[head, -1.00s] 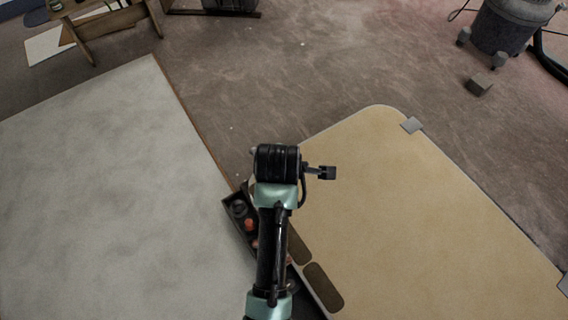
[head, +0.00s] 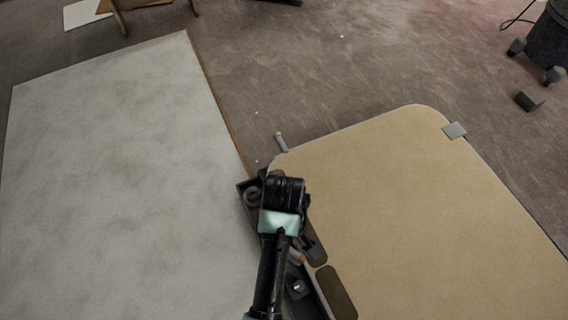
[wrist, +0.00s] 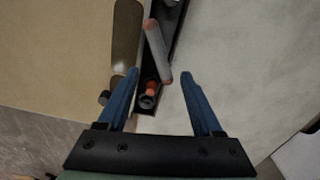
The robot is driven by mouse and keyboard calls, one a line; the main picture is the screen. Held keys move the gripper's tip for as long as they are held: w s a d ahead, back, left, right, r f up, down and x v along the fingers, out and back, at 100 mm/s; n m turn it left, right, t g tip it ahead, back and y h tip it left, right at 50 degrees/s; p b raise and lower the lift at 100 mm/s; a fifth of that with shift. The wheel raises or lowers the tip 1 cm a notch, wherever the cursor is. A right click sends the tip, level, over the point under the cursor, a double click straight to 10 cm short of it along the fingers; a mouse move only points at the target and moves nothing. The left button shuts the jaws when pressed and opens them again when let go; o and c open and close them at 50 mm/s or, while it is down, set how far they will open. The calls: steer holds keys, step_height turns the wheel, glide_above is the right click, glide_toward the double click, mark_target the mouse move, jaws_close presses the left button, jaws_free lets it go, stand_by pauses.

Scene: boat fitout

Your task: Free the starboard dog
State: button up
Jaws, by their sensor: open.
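My gripper (wrist: 160,74) is open, its two blue fingers apart; it also shows in the head view (head: 313,250) over the edge of the tan panel (head: 400,185). In the wrist view a grey rod with an orange-red end (wrist: 157,52) lies slantwise across the dark tray, its lower part between the fingertips. I cannot tell whether they touch it. A small grey lever (head: 281,142) stands at the tan panel's far left corner, apart from my gripper; it may be a dog. A flat grey clip (head: 454,130) sits on the panel's far edge. No label marks the starboard dog.
The narrow dark tray (wrist: 176,22) holds an orange and black piece (wrist: 149,92). Brown oblong recesses (head: 336,292) line the panel's near edge. A large pale board (head: 110,150) lies left. A dark block (head: 529,100) rests on the open floor.

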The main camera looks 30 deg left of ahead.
step_height(320, 180, down, 12)
steer(key=b, duration=0.8)
steer(key=shift+c, duration=0.4)
